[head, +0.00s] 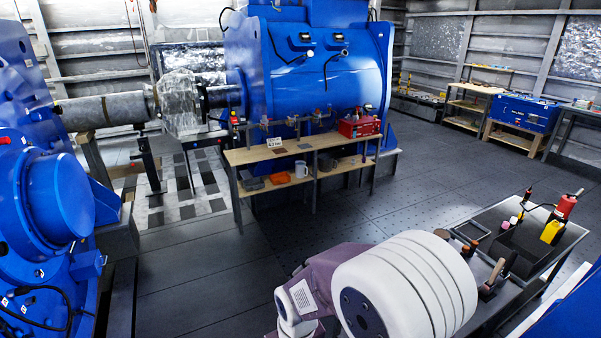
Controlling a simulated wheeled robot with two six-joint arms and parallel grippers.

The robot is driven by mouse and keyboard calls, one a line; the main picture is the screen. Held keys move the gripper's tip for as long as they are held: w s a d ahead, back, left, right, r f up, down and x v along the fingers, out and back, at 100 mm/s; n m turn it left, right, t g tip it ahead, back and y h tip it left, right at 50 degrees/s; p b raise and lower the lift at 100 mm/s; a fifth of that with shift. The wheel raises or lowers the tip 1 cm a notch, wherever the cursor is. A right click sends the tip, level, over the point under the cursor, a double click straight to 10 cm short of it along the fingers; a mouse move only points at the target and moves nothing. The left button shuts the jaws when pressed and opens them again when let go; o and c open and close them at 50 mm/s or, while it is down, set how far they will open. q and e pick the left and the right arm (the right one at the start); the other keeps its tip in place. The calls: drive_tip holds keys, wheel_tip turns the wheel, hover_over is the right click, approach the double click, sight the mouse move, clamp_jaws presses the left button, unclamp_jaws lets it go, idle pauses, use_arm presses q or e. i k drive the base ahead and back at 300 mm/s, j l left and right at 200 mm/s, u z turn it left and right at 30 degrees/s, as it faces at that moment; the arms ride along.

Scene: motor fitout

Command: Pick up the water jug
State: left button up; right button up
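A small white vessel with a handle, which looks like the jug (301,169), stands on the lower shelf of the wooden bench (262,154) in the middle of the head view. It is small in the picture, so its details are unclear. Neither of my grippers shows in the view. A large pale arm part, which looks like mine, fills the lower middle right, well apart from the bench.
The bench stands before a big blue motor (290,85). An orange item (279,178) and a red box (358,126) are on it. A grey cart (519,243) with a yellow container (551,231) stands right. The dark floor (220,285) is clear before the bench.

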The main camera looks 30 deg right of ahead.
sight(300, 167)
drive_tip(key=z, duration=1.45)
drive_tip(key=i+j+u, duration=0.55)
drive_tip(key=i+u, duration=0.25)
drive_tip(key=i, duration=0.2)
drive_tip(key=i+j, duration=0.15)
drive_tip(key=i, duration=0.45)
drive_tip(key=i+j+z, duration=0.1)
drive_tip(key=i, duration=0.5)
drive_tip(key=i+j, duration=0.2)
drive_tip(key=i, duration=0.35)
drive_tip(key=i+l+z, duration=0.25)
drive_tip(key=i+z, duration=0.6)
drive_tip(key=i, duration=0.2)
drive_tip(key=i+j+z, duration=0.15)
drive_tip(key=i+z, duration=0.3)
drive_tip(key=i+l+u, duration=0.2)
drive_tip(key=i+u, duration=0.25)
drive_tip(key=i+l+u, duration=0.85)
drive_tip(key=i+l, duration=0.1)
drive_tip(key=l, duration=0.05)
